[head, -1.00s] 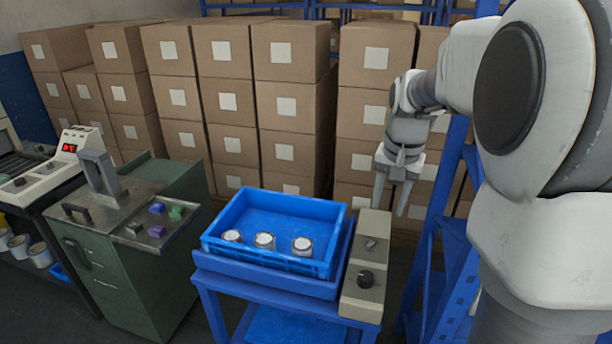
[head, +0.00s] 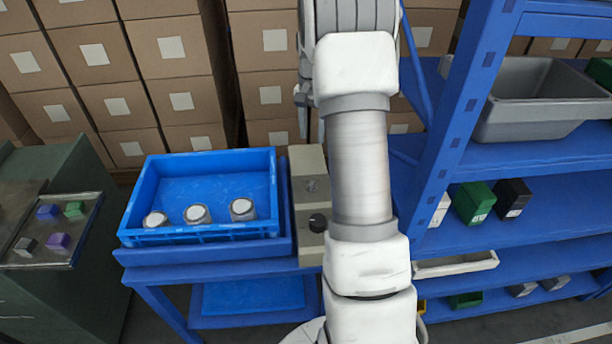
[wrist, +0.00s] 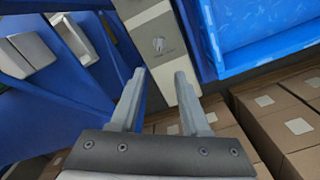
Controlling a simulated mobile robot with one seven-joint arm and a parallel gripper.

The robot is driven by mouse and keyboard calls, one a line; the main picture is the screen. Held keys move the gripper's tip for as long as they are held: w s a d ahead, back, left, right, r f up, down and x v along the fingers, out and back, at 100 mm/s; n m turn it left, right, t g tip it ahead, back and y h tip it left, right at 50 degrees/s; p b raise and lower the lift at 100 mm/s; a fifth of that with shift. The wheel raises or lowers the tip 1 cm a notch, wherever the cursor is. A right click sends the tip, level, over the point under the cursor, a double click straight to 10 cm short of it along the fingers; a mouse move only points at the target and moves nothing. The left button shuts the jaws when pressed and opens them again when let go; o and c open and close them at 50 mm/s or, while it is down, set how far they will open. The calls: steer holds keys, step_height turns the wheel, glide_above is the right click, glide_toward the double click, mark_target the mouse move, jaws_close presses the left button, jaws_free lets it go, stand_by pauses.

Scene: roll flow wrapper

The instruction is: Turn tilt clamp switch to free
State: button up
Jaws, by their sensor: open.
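A grey control box (head: 309,246) stands at the right of the blue tilted table. It carries a small metal switch (head: 312,186) toward its far end and a black round knob (head: 318,222) nearer. Their labels are too small to read, so I cannot tell which is the tilt clamp switch. My gripper (wrist: 160,75) is open and empty, apart from the switch. In the head view my arm partly hides it beyond the box's far end.
A blue crate (head: 268,180) with three white-topped jars sits left of the box. A blue shelf rack (head: 450,150) with bins stands close on the right. Stacked cartons (head: 170,60) fill the back. A green cabinet (head: 70,290) stands at left.

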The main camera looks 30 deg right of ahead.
mark_target(312, 183)
step_height(312, 183, down, 17)
steer(key=shift+f+b, duration=0.1)
steer(key=shift+b, duration=0.75)
jaws_close()
